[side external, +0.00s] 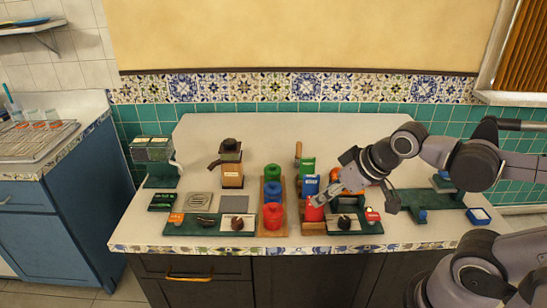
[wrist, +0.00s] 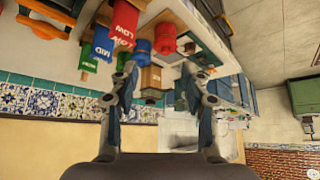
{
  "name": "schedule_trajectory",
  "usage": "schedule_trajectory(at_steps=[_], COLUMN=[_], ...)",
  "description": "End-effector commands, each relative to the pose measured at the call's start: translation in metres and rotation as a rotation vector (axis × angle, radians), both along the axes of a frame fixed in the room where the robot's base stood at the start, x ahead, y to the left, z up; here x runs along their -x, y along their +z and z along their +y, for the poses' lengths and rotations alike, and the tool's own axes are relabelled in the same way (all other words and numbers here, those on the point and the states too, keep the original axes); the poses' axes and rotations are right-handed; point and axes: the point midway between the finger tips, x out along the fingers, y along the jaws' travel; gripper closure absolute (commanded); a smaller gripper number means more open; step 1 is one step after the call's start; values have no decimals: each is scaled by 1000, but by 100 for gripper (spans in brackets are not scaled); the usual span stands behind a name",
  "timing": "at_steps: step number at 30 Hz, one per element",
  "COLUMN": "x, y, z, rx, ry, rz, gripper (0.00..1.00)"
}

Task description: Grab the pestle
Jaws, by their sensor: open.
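I cannot pick out the pestle with certainty. A wooden upright piece (side external: 298,152) stands behind a row of green (side external: 307,166), blue (side external: 310,186) and red (side external: 313,212) holders; I cannot tell whether it is the pestle. My gripper (side external: 318,198) is over the front of this row, near the red and blue holders, and partly covers them. In the wrist view my gripper (wrist: 158,74) has its fingers apart with nothing held between them. The tilted wrist view shows the holders marked LOW (wrist: 124,24), MID (wrist: 103,45) and HIGH (wrist: 88,60).
Red, blue and green round canisters stand in a rack (side external: 271,221) left of the holders. A wooden grinder (side external: 232,170) stands at the back left. A green machine (side external: 154,160) is farther left. The counter's back middle is mostly clear.

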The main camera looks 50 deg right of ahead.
Motion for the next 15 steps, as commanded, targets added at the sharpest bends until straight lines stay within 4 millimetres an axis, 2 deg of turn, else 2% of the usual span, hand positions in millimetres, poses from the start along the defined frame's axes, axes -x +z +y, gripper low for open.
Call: schedule_trajectory(at_steps=[5, 8, 15], x=[-2, -12, -63], y=[2, 8, 32], z=[-1, -6, -34], rx=[0, 2, 4], ry=[-3, -13, -66], rz=[2, 10, 51], gripper=[53, 53, 53])
